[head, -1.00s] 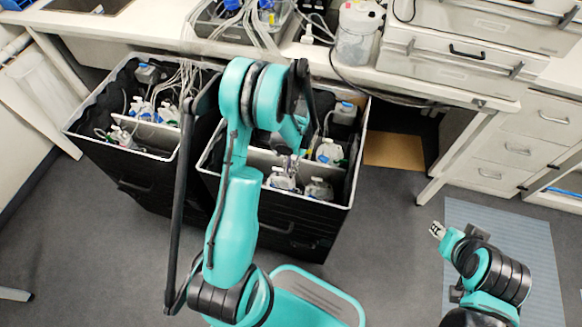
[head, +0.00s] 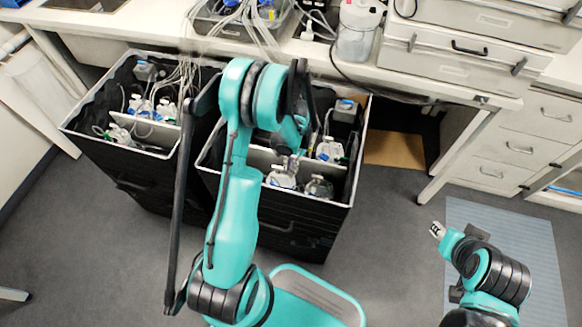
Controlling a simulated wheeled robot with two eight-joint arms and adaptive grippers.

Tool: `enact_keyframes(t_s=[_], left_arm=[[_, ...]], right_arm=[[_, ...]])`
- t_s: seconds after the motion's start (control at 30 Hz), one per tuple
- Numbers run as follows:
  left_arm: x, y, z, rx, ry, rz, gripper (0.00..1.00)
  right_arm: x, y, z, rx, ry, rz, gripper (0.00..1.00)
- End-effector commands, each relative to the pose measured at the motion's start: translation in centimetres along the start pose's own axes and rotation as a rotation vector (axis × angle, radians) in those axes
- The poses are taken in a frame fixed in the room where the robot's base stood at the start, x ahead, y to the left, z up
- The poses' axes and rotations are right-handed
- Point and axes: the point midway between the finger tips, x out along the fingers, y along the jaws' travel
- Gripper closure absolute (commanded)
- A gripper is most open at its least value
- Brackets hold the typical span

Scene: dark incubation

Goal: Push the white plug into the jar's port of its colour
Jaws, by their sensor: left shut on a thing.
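My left gripper (head: 291,160) reaches down into the right black bin, just above a clear jar with a whitish top (head: 282,177). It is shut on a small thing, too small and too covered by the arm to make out. I cannot make out the white plug or the colours of the jar's ports. I cannot tell whether the held thing touches the jar. My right gripper (head: 437,230) is far to the right, above the floor and away from the bins. It is too small to tell whether its fingers are open.
Another jar (head: 319,187) stands right of the first, and one (head: 329,150) behind a light divider. The right bin's rim (head: 352,190) surrounds them. The left bin (head: 68,127) holds several jars and tubes. The bench (head: 160,32) overhangs behind.

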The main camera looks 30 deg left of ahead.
Motion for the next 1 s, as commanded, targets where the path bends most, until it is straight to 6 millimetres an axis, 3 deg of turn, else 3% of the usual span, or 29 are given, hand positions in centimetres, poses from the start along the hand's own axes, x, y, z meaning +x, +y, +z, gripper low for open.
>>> enact_keyframes(t_s=[0.2,0.23,0.3,0.33,0.73,1.0], left_arm=[[0.4,0.0,-0.1,0.000,0.000,0.000,1.00],[0.4,0.0,-0.1,0.000,0.000,0.000,0.86],[0.3,0.0,-0.1,0.000,0.000,0.000,0.68],[0.3,0.0,-0.1,0.000,0.000,0.000,0.64],[-0.3,0.0,-0.1,0.000,0.000,0.000,0.64],[-5.5,0.0,0.0,0.000,0.000,0.000,0.64]], right_arm=[[0.3,0.0,0.2,0.000,0.000,0.000,0.65],[0.3,0.0,0.2,0.000,0.000,0.000,0.65],[0.3,0.0,0.2,0.000,0.000,0.000,0.65],[0.3,0.0,0.2,0.000,0.000,0.000,0.65],[0.3,0.0,0.2,0.000,0.000,0.000,0.65],[0.3,0.0,0.2,0.000,0.000,0.000,0.65]])
